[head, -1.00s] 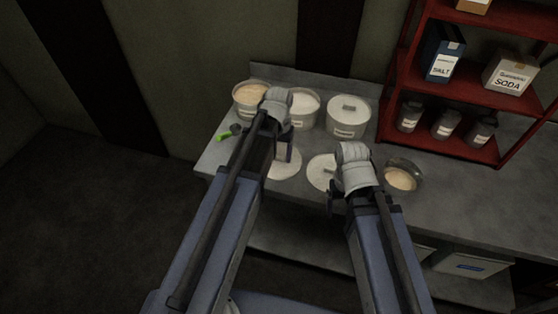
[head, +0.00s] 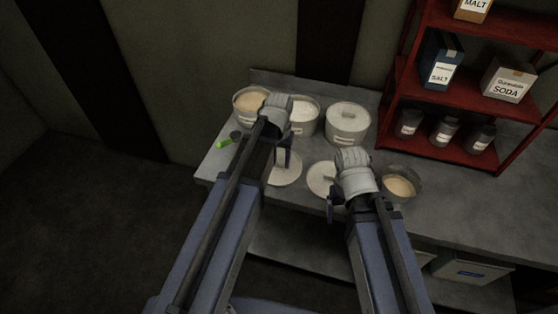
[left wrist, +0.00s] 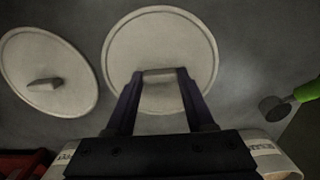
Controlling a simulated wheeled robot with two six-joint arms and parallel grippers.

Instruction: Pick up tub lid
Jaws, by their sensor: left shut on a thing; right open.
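A round pale tub lid (head: 287,173) lies at the counter's front left, partly hidden by my left arm. In the left wrist view the lid (left wrist: 160,40) is large and face-on, and the fingers of my left gripper (left wrist: 159,78) are shut on its small bar handle. I cannot tell whether the lid is clear of the counter. A second round lid (head: 320,176) lies to its right, flat, with its handle showing in the left wrist view (left wrist: 44,84). My right gripper (head: 333,205) is open near that second lid, its fingers partly hidden.
Two open tubs (head: 248,104) (head: 304,117) and a lidded tub (head: 347,123) stand along the back wall. A bowl (head: 402,184) stands right of my right gripper. A green-handled scoop (head: 224,144) lies at the left edge. A red shelf (head: 465,103) holds boxes and jars.

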